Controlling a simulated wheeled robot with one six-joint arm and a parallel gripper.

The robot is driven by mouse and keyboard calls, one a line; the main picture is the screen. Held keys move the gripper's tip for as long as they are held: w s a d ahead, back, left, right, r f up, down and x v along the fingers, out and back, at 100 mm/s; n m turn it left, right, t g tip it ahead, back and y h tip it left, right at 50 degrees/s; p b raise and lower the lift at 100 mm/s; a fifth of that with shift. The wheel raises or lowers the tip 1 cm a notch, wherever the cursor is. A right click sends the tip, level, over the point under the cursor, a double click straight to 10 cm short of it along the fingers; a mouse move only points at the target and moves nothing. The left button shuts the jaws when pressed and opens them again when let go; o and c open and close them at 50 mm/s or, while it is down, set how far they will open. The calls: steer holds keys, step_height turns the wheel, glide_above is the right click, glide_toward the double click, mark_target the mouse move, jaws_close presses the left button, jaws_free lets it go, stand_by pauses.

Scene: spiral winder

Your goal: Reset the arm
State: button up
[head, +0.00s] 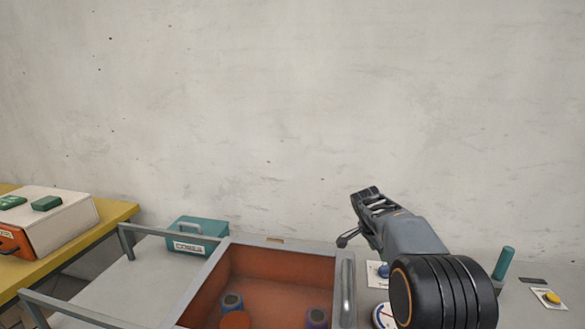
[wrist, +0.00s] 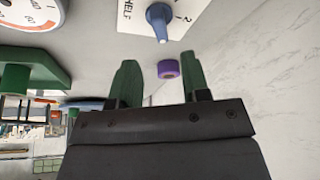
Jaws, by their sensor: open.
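My arm rises from the lower right in the head view, in front of the grey machine top. My gripper (head: 368,197) is at its upper end, raised against the bare wall and pointing up and left. In the wrist view the two green fingers of my gripper (wrist: 160,78) stand apart. Nothing is held between them. A purple ring-shaped piece (wrist: 168,69) shows in the gap, but it looks farther off than the fingertips. My forearm hides part of the panel behind it.
An orange-lined bin (head: 275,266) holds dark-topped cylinders. A blue knob (head: 383,270), a gauge (head: 383,315), a teal lever (head: 503,263) and a yellow button (head: 551,297) are around my arm. A teal box (head: 197,235) and a cream box (head: 58,226) stand left. The space above is clear.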

mark_target(387, 267)
steer(key=b+x, duration=0.1)
steer(key=x, duration=0.6)
steer(key=shift+d+f, duration=0.15)
steer(key=shift+f, duration=0.2)
steer(key=shift+w+d+f, duration=0.1)
steer(key=shift+d+f, duration=0.05)
steer(key=shift+f, duration=0.05)
steer(key=n+t, duration=0.1)
steer(key=n, duration=0.1)
steer(key=shift+r+n+p, duration=0.15)
steer(key=shift+n+p, duration=0.15)
steer(key=shift+n, duration=0.1)
steer(key=n+t+y+p, duration=0.1)
steer(key=n, duration=0.1)
steer(key=n+p, duration=0.1)
steer(key=n, duration=0.2)
steer(key=shift+t+y, duration=0.4)
steer(key=shift+n, duration=0.3)
